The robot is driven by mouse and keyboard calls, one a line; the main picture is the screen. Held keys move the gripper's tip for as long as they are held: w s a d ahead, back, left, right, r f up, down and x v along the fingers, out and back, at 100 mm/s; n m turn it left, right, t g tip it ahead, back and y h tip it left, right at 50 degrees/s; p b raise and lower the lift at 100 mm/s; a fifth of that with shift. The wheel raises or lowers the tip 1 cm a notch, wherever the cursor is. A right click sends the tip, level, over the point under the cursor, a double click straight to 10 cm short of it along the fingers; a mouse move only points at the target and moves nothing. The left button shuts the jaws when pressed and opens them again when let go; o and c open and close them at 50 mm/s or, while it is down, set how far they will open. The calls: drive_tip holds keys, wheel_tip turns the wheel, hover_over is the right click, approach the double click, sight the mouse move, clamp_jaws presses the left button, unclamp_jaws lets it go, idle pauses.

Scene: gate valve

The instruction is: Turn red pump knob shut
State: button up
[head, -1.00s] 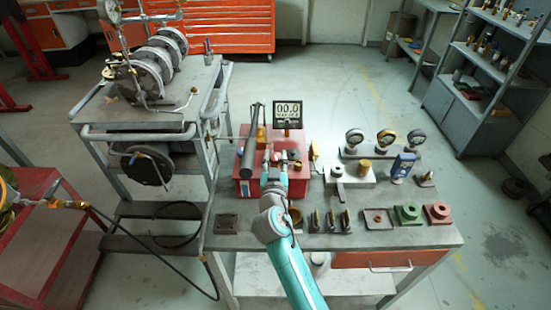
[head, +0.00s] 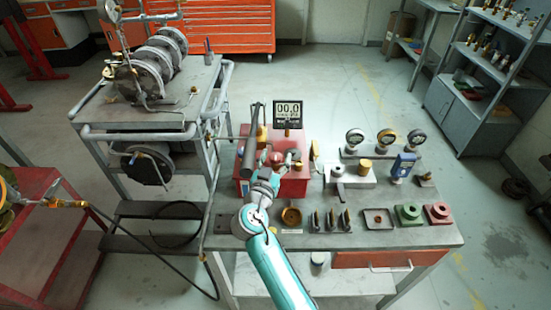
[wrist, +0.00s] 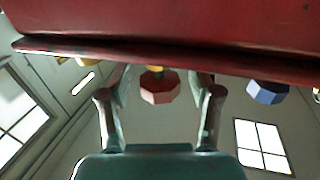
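The red knob (wrist: 160,86) is faceted and sits on a brass stem at the edge of the red pump body (wrist: 160,28) in the wrist view. My gripper (wrist: 162,78) is open, with one finger on each side of the knob and a visible gap on both sides. In the head view my gripper (head: 275,168) is at the red pump (head: 293,187) on the bench. The knob is small there, and my arm covers part of the pump. A blue knob (wrist: 267,92) sits to the right of my fingers in the wrist view.
Gauges (head: 386,140) and a green flanged part (head: 408,214) stand to the right on the bench. A cart (head: 140,118) is at the left.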

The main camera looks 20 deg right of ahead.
drive_tip(key=shift+a, duration=0.1)
drive_tip(key=v, duration=1.2)
idle(0.4)
